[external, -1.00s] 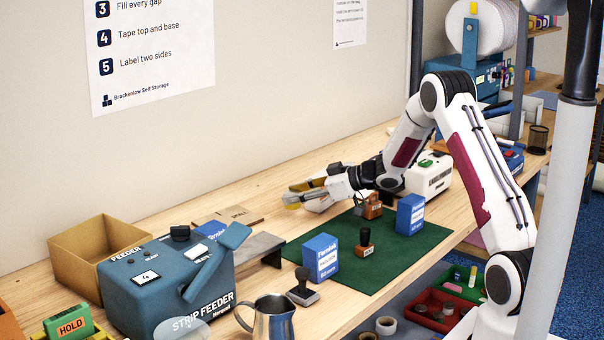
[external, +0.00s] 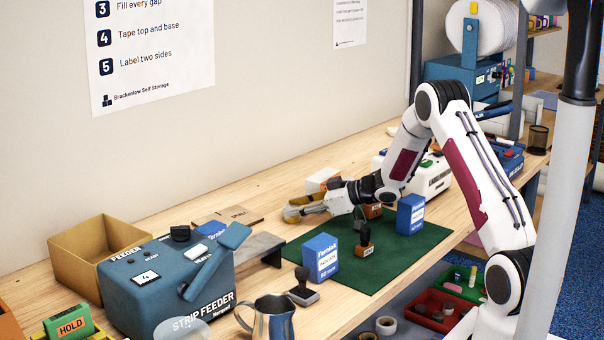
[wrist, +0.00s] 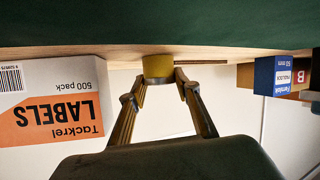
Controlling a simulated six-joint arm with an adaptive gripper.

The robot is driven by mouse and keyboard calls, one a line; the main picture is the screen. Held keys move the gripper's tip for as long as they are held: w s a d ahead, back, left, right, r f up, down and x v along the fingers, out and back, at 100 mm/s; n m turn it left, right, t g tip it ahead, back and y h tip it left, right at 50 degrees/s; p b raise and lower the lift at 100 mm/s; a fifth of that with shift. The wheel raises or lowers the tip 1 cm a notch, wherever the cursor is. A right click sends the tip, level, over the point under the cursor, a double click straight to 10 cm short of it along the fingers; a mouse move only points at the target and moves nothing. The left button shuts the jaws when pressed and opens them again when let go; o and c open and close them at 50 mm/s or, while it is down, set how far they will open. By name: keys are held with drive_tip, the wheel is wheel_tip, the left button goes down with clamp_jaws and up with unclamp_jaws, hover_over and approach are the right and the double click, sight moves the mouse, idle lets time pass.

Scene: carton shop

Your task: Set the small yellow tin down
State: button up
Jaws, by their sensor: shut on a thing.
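The small yellow tin (wrist: 158,66) is between my fingertips in the wrist view, in front of the pale wood strip near the green mat (wrist: 60,24). In the external view my gripper (external: 289,212) reaches left, low over the bench near the back left edge of the green mat (external: 420,243). The tin is hard to separate from the yellowish fingers there. My gripper also shows in the wrist view (wrist: 160,84), shut on the tin. I cannot tell whether the tin touches the surface.
A labels box (wrist: 55,100) stands close by, and its white and orange side shows behind my gripper (external: 322,179). A grey metal stand (external: 258,247) and the strip feeder (external: 165,280) are to the left.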

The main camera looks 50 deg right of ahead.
drive_tip(key=o, duration=1.2)
drive_tip(key=shift+c, duration=0.2)
drive_tip(key=shift+r, duration=0.2)
drive_tip(key=shift+v, duration=5.95)
